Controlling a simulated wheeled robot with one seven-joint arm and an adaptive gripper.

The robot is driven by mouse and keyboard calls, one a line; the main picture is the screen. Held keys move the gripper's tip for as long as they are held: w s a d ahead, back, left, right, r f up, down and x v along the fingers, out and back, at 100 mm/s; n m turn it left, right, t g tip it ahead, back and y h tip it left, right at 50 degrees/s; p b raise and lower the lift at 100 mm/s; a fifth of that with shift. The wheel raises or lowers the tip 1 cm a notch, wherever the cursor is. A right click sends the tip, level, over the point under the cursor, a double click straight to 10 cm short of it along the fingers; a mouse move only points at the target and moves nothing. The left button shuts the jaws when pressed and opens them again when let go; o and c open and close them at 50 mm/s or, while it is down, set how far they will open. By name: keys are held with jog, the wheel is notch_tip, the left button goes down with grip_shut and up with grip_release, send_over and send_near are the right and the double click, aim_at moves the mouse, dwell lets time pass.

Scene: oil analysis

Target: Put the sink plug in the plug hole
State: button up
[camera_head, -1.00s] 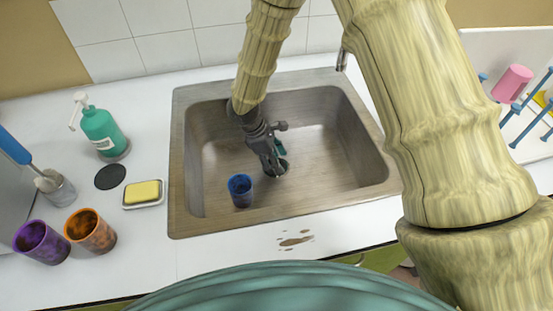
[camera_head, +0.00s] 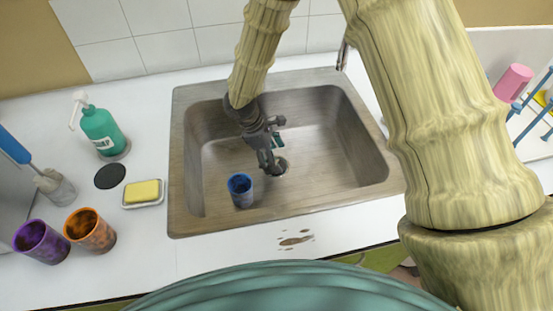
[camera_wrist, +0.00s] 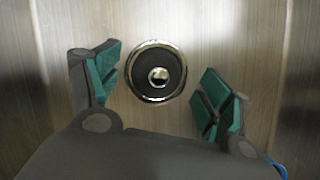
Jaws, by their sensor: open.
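In the wrist view, the sink plug (camera_wrist: 158,62), a round black disc with a shiny knob, sits inside the chrome-rimmed plug hole (camera_wrist: 157,99). It looks centred; I cannot tell how deep it sits. In the head view the plug hole (camera_head: 282,165) shows on the sink floor, partly behind my gripper (camera_head: 271,169). My gripper (camera_wrist: 157,84) is open and empty above the plug, its teal-padded fingers spread on either side and apart from it.
A blue cup (camera_head: 240,190) stands in the sink (camera_head: 330,165), left of my gripper. The sink walls surround my gripper. On the left counter are a soap bottle (camera_head: 101,130), a black disc (camera_head: 110,175), a yellow sponge (camera_head: 143,191) and two cups.

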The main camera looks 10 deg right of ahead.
jog(key=v, duration=1)
jog(key=shift+a, duration=0.1)
